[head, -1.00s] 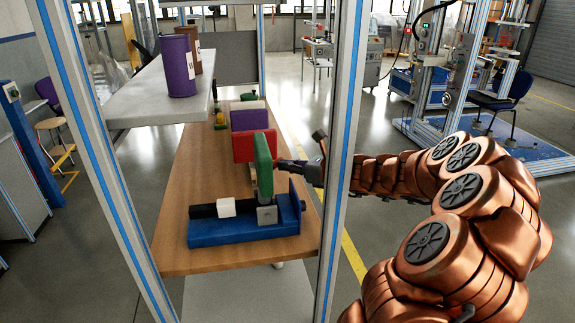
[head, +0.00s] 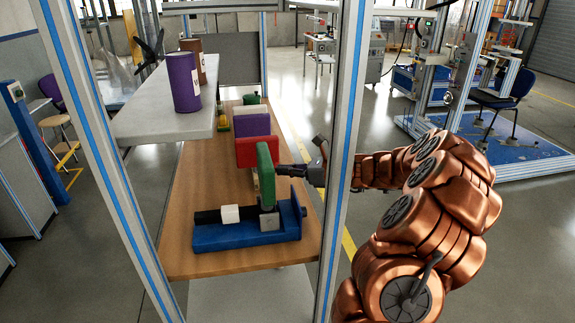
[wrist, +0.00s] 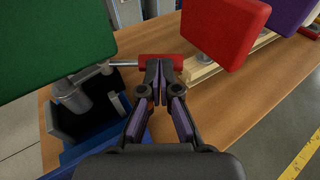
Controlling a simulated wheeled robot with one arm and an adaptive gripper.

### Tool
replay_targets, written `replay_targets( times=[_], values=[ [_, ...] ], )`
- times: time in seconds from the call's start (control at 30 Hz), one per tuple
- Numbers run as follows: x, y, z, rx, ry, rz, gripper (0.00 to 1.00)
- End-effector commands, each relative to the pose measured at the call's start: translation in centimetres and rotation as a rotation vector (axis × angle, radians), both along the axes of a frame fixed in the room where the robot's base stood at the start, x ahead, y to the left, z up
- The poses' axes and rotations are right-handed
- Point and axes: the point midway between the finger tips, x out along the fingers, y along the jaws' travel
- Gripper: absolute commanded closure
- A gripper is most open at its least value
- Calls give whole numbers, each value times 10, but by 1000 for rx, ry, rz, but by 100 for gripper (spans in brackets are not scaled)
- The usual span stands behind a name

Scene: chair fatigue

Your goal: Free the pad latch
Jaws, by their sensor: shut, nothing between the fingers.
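A green pad (head: 265,175) stands upright on a blue fixture (head: 225,238) at the near end of the wooden bench. A white block (head: 230,214) sits on the fixture's black bar. In the wrist view, the green pad (wrist: 55,40) fills the upper left. A red handle (wrist: 176,60) on a metal rod (wrist: 100,71) reaches out from the fixture behind the pad; I take it for the latch. My gripper (wrist: 159,66) is shut and empty, with its tips at the handle; I cannot tell whether they touch. In the head view my gripper (head: 279,170) is just right of the pad.
A red pad (head: 253,152) and a purple pad (head: 251,122) stand farther along the bench (head: 185,190). A grey shelf (head: 150,112) with a purple can (head: 183,82) overhangs the left. A frame post (head: 343,150) stands between the bench and my arm.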

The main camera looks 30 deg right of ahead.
Motion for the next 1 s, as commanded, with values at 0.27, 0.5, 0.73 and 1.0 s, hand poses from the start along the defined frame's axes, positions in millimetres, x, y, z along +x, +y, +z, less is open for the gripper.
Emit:
replay_targets(
  times=[0.27,0.5,0.73,1.0],
  values=[
    [13,1,3,-4,1,152,100],
    [20,4,1,-4,1,255,100],
    [25,7,2,-1,0,311,100],
    [33,12,2,-2,-1,311,100]
  ],
)
